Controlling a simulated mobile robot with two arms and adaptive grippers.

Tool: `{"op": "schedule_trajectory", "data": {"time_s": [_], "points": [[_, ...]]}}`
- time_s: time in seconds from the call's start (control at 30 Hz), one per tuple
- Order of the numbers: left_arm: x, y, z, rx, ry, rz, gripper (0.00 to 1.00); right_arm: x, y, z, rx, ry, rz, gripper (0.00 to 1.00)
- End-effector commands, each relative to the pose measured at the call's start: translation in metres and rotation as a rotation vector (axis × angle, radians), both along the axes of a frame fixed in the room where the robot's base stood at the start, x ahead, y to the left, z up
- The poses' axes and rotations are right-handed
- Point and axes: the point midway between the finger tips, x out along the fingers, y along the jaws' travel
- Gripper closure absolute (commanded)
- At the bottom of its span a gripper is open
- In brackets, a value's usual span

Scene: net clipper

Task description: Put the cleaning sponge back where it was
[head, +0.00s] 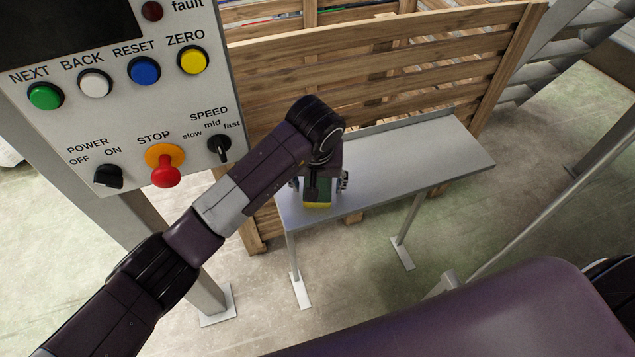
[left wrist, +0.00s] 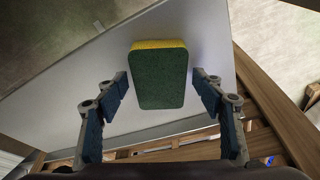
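The cleaning sponge (left wrist: 160,78), green on top with a yellow layer, lies on a grey metal bench (head: 425,160) near its left end. In the head view its yellow edge (head: 317,206) shows below my left gripper (head: 318,188), which is over it and hides much of it. In the left wrist view the two fingers of my left gripper (left wrist: 160,92) are spread, one on each side of the sponge, with a gap at both sides. My right gripper does not show in either view.
A wooden slatted crate (head: 400,65) stands right behind the bench. A control panel (head: 120,100) with buttons, a red stop knob and switches is at the upper left on a post. The right part of the bench top is clear.

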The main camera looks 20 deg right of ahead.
Motion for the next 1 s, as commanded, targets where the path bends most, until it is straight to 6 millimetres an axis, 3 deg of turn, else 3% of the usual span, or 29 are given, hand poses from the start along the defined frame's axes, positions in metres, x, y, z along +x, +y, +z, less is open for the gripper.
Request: {"op": "schedule_trajectory", "data": {"time_s": [0.37, 0.8, 1.0], "points": [[0.000, 0.000, 0.007, -0.001, -0.002, -0.001, 0.37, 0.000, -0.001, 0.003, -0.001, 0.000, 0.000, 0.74], [-0.021, 0.008, 0.091, -0.001, -0.006, -0.002, 0.37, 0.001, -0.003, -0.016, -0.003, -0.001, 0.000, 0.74], [-0.028, 0.011, 0.114, 0.001, -0.001, 0.000, 0.37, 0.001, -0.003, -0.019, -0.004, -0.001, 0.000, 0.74]]}}
